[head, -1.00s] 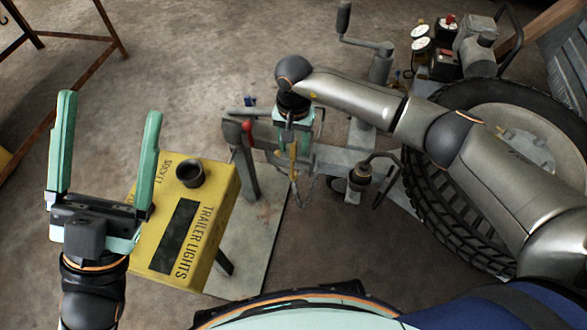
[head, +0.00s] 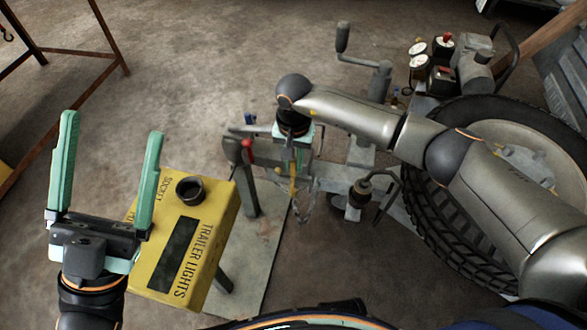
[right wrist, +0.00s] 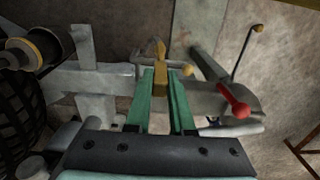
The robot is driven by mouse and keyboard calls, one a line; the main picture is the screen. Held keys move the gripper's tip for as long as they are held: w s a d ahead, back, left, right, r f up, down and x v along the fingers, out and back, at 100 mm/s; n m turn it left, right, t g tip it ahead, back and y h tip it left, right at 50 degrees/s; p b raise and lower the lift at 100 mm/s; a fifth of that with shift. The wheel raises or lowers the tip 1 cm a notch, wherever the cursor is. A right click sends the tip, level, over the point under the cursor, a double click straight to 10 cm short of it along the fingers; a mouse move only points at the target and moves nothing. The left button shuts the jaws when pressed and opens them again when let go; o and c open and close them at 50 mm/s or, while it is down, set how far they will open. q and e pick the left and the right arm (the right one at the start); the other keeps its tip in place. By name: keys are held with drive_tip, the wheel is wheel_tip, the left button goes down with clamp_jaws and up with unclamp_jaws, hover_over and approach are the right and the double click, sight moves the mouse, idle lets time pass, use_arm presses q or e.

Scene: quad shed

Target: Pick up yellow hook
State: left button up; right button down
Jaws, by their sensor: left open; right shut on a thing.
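The yellow hook (right wrist: 160,50) shows in the right wrist view between the tips of my green right gripper fingers (right wrist: 161,76). The gripper is shut on its straight upper part, and the curved end points away. In the head view my right gripper (head: 293,153) is over the grey trailer tongue, and a small part of the hook (head: 292,186) shows below it beside a thin chain. Whether the hook touches the tongue cannot be told. My left gripper (head: 106,185) is open and empty, left of the yellow box.
A yellow "TRAILER LIGHTS" box (head: 212,222) with a black socket stands beside my left gripper. A red-knobbed lever (head: 248,150), a crank jack (head: 380,80) and a large tyre (head: 440,215) surround the tongue. Floor at the upper left is clear up to a rusty frame (head: 112,36).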

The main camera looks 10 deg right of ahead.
drive_tip(key=shift+r, duration=0.4)
wheel_tip(320, 180, up, 2)
drive_tip(key=shift+r+p, duration=0.25)
drive_tip(key=shift+p, duration=0.2)
use_arm(q)
drive_tip(key=w+a+f+n+y+p, duration=0.1)
drive_tip(key=w+f+n+y+p, duration=0.3)
drive_tip(key=w+y, duration=0.1)
drive_tip(key=shift+w+a+f+n+g+y, duration=0.15)
drive_tip(key=shift+f+n+g+y, duration=0.2)
drive_tip(key=shift+y, duration=0.55)
use_arm(e)
drive_tip(key=s+a+r, duration=0.2)
drive_tip(key=s+r, duration=0.7)
drive_tip(key=s, duration=0.4)
drive_tip(key=shift+s+a+r, duration=0.25)
drive_tip(key=shift+s+a, duration=0.05)
drive_tip(key=shift+s, duration=0.1)
